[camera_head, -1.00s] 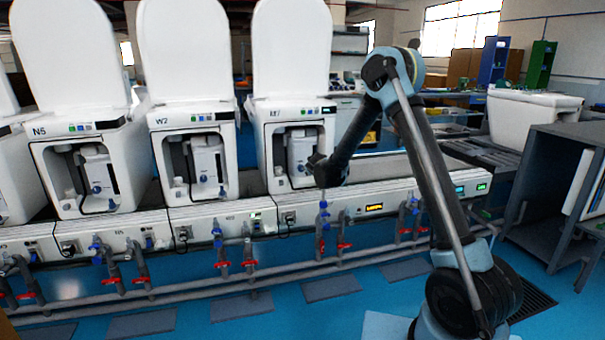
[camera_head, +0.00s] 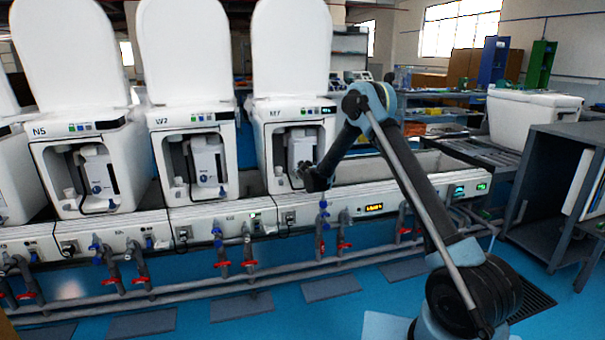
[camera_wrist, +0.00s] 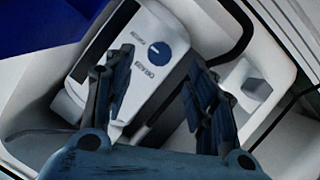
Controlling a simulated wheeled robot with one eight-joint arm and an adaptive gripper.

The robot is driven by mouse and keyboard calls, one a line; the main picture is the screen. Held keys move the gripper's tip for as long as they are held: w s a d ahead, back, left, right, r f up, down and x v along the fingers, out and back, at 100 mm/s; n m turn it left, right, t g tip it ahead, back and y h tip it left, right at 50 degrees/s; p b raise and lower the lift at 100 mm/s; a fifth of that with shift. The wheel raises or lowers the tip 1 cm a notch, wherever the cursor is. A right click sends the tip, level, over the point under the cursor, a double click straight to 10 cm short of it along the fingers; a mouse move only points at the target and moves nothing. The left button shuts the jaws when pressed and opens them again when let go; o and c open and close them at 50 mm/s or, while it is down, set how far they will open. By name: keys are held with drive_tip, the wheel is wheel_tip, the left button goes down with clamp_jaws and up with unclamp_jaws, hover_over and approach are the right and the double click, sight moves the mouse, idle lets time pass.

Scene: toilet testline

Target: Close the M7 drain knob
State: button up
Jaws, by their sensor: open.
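Inside is a white drain box (camera_head: 301,147). In the wrist view, the box (camera_wrist: 170,25) shows tilted, with a round dark blue knob (camera_wrist: 155,53) bearing a white mark and small lettering beside it. My gripper (camera_wrist: 160,60) is open and empty, its two fingers on either side of the knob in the picture. Whether they touch it I cannot tell. In the head view my gripper (camera_head: 313,180) is in front of the recess's lower right and covers the knob area.
A white rail with displays (camera_head: 375,205) and pipes with red-handled valves (camera_head: 345,245) run below. A grey shelf (camera_head: 560,190) stands at the right. Blue floor in front is open.

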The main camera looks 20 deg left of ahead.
drive_tip(key=shift+x, duration=3.95)
drive_tip(key=c, duration=1.1)
